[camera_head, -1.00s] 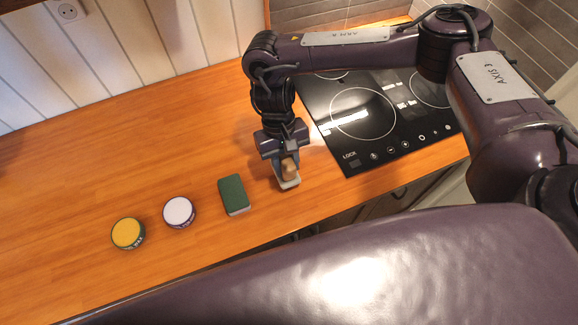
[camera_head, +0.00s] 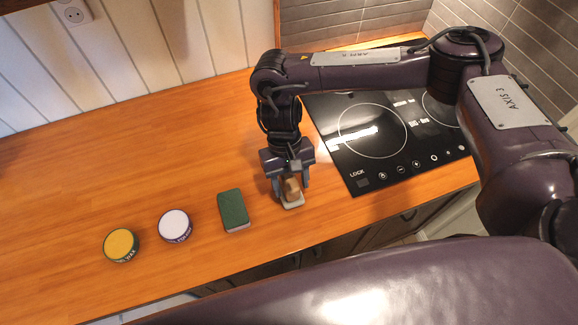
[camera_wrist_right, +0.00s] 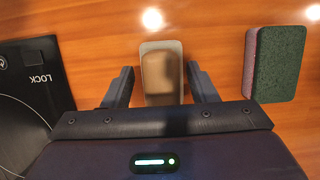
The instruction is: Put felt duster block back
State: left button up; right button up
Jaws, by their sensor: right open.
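The felt duster block (camera_head: 291,199), with a pale grey base and a wooden grip on top, rests on the wooden counter between the green sponge and the hob. My right gripper (camera_head: 290,187) is directly above it, with its fingers spread on either side of the wooden grip. In the right wrist view the block (camera_wrist_right: 162,62) lies between the two open fingers (camera_wrist_right: 160,78), with a visible gap on each side. My left gripper is not in view.
A green scouring sponge (camera_head: 233,209) lies left of the block, and also shows in the wrist view (camera_wrist_right: 281,62). A white-topped tin (camera_head: 174,224) and a yellow-topped tin (camera_head: 121,244) stand farther left. The black hob (camera_head: 372,130) is to the right. The counter behind is clear.

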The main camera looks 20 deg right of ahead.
jog(key=b+v, duration=0.1)
jog(key=v, duration=1)
jog(key=shift+w+r, duration=0.15)
jog(key=shift+r, duration=0.15)
